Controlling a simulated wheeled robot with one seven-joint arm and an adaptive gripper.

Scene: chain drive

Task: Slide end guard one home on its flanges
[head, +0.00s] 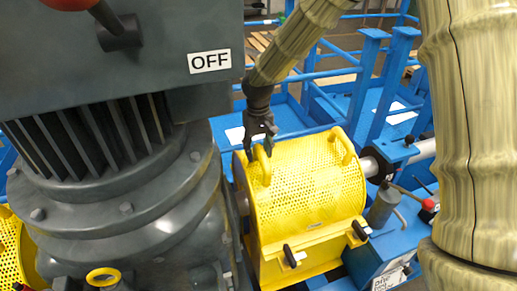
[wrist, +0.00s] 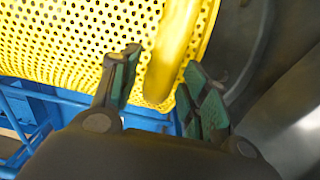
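A yellow perforated guard (head: 315,195) with a rounded top sits on the blue frame in the middle of the head view. It has two loop handles on top, a left one (head: 264,165) and a right one (head: 343,146). My gripper (head: 262,142) is at the left handle. In the wrist view, my gripper (wrist: 161,68) is open, with its green-padded fingers on either side of the yellow handle (wrist: 174,50). Gaps show, so the handle is not clamped. I cannot tell whether this is end guard one. The guard's flange seating is hidden.
A large dark grey motor housing (head: 110,210) with an OFF label fills the left. Another yellow perforated guard (head: 12,245) shows at the left edge. Black-handled latches (head: 291,256) are on the near guard's front. A shaft (head: 422,148) and blue railings (head: 375,85) stand right and behind.

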